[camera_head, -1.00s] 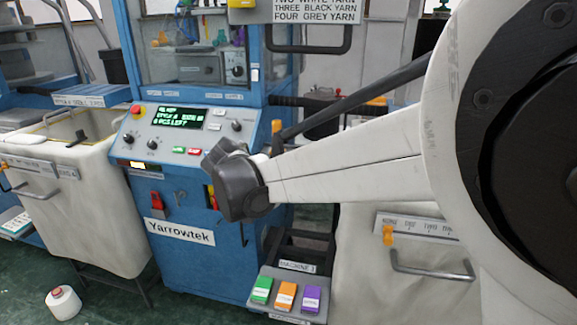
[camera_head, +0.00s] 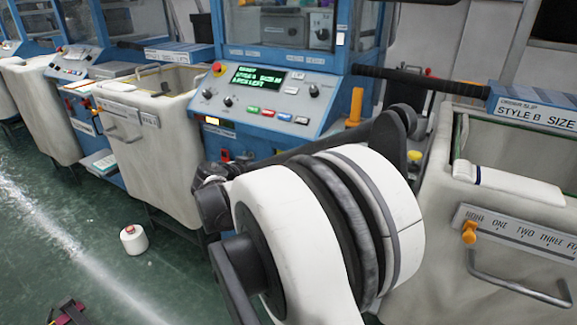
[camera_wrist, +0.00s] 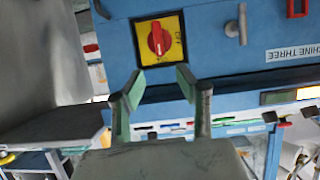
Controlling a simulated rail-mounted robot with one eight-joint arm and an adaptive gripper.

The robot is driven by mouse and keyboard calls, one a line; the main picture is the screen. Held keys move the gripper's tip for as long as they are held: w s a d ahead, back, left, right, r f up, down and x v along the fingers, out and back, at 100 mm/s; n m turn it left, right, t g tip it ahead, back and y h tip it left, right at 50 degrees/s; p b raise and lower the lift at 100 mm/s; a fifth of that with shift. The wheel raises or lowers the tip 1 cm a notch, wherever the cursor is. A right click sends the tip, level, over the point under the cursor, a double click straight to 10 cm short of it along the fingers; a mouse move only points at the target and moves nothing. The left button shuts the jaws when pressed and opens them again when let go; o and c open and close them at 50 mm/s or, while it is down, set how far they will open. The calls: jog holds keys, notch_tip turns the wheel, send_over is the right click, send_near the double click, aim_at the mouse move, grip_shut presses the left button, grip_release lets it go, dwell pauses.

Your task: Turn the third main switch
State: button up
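In the wrist view a red rotary switch (camera_wrist: 159,38) sits on a yellow square plate on a blue machine panel. Its knob lies roughly upright in the picture. A label (camera_wrist: 293,52) reading "MACHINE THREE" is on the same panel to the right. My gripper (camera_wrist: 159,76) is open and empty, its two fingers apart just below the switch plate in the picture and not seen touching the knob. In the head view my arm covers much of the blue machine's lower front, and the switch and my fingertips cannot be made out there.
The head view shows the machine's control panel (camera_head: 262,92) with a green-lit display and a red button. Pale bins (camera_head: 158,120) stand to the left, and another bin (camera_head: 512,185) to the right.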

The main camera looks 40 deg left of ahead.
jog(key=b+x, duration=0.3)
jog(key=x, duration=0.9)
jog(key=shift+w+f, duration=0.15)
jog(key=shift+w, duration=0.1)
jog(key=shift+c, duration=0.4)
grip_shut()
